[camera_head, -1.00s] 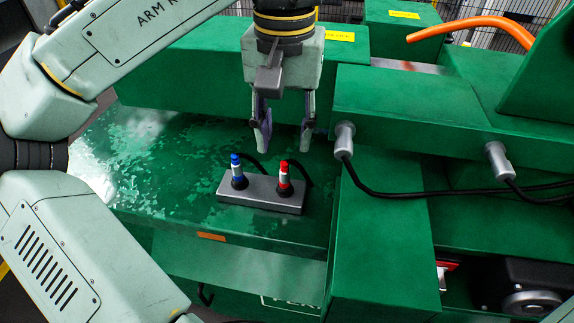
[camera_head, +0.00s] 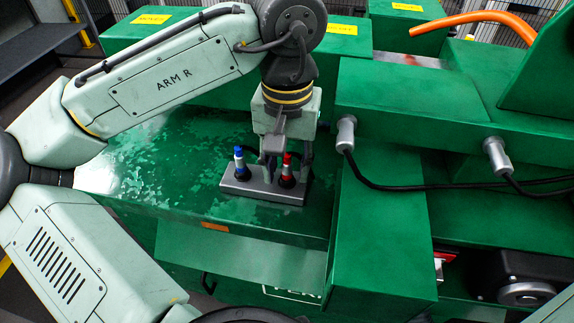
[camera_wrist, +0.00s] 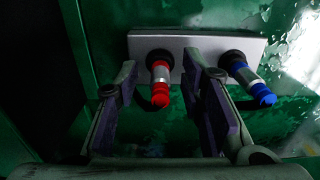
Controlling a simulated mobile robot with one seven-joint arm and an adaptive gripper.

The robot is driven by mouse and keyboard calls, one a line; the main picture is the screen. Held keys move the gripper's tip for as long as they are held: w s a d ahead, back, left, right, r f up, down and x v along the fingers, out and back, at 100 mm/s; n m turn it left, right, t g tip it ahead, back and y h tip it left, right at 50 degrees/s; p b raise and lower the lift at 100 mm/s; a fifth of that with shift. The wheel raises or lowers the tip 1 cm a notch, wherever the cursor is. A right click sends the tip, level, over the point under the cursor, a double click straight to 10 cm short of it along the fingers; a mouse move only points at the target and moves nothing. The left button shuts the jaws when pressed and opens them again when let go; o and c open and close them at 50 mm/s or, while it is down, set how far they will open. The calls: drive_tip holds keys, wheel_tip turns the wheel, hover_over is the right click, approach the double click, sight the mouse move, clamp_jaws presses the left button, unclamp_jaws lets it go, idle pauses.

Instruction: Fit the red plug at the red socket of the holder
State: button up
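The grey holder (camera_head: 262,190) lies on the green surface. The red plug (camera_head: 287,172), with a pale band and black base, stands upright at its right end. The blue plug (camera_head: 239,160) stands at its left end. In the wrist view the red plug (camera_wrist: 160,85) is between the two fingers of my gripper (camera_wrist: 160,65), with gaps on both sides. The blue plug (camera_wrist: 250,82) is outside the right finger. In the head view my gripper (camera_head: 287,160) is down at the red plug and partly hides it. The red socket's opening is hidden.
Two grey cylindrical fittings (camera_head: 346,134) with black cables (camera_head: 420,193) are on the green block to the right. A green box (camera_head: 382,225) rises just right of the holder. The green surface left of the holder (camera_head: 160,175) is clear.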

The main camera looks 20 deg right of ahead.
sight(287, 155)
clamp_jaws()
idle(0.5)
wheel_tip(287, 155, up, 10)
drive_tip(key=shift+r+b, duration=0.1)
drive_tip(key=shift+b, duration=0.2)
drive_tip(key=c, duration=0.5)
unclamp_jaws()
drive_tip(key=shift+c, duration=0.2)
clamp_jaws()
